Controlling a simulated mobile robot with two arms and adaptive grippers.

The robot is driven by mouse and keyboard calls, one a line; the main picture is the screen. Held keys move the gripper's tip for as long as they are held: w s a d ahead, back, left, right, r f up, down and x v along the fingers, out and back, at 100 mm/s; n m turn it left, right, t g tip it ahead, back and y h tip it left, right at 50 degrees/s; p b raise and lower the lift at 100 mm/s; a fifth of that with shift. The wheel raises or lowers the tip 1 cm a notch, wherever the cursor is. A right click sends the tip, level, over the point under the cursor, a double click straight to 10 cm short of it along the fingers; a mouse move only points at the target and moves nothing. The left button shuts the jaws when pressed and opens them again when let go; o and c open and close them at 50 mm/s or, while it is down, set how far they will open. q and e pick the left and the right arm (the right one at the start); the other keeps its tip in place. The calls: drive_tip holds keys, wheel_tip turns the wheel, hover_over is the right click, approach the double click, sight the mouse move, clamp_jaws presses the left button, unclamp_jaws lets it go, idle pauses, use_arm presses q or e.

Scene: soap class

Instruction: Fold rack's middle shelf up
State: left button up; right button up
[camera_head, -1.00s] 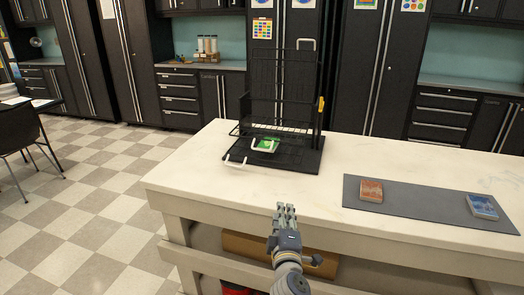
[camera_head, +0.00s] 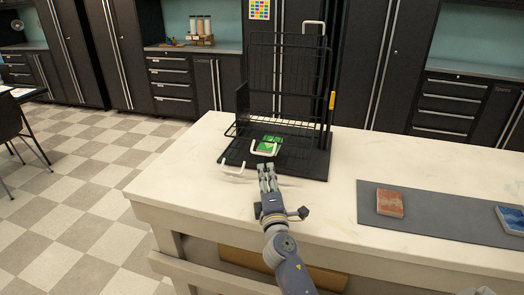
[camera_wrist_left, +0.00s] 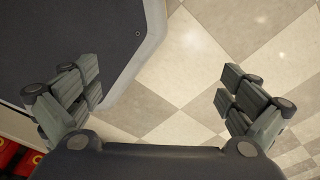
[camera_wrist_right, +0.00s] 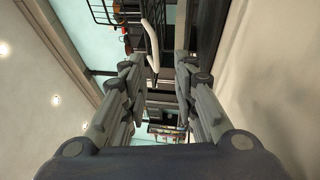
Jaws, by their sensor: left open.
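The black wire rack (camera_head: 284,85) stands on the white table with one panel upright, a white handle (camera_head: 314,24) at its top. Low in front are two more white handles: one (camera_head: 264,152) by the green block (camera_head: 270,142), likely the middle shelf's, and one (camera_head: 232,170) lower left. My right gripper (camera_head: 267,172) is just in front of the rack, below the nearer handle. In the right wrist view its fingers (camera_wrist_right: 165,80) are apart and empty, with a white handle (camera_wrist_right: 151,45) beyond them. My left gripper (camera_wrist_left: 160,95) is open and empty above the floor.
A dark mat (camera_head: 450,216) on the table holds a red-brown block (camera_head: 390,203) and a blue block (camera_head: 511,219). The white table top (camera_head: 185,160) is clear left of the rack. Dark cabinets stand behind.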

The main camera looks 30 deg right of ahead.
sight(263, 154)
drive_tip(key=x, duration=0.5)
drive_tip(key=shift+w+d+r, duration=0.1)
drive_tip(key=shift+w+r, duration=0.1)
drive_tip(key=shift+r, duration=0.25)
drive_tip(key=x, duration=0.3)
drive_tip(key=shift+w+d, duration=0.1)
drive_tip(key=shift+w, duration=0.15)
drive_tip(key=shift+c, duration=0.6)
drive_tip(key=c, duration=0.4)
use_arm(q)
drive_tip(key=s, duration=0.2)
drive_tip(key=shift+s+a+r, duration=0.2)
drive_tip(key=shift+s+a, duration=0.05)
drive_tip(key=shift+s, duration=0.05)
use_arm(e)
clamp_jaws()
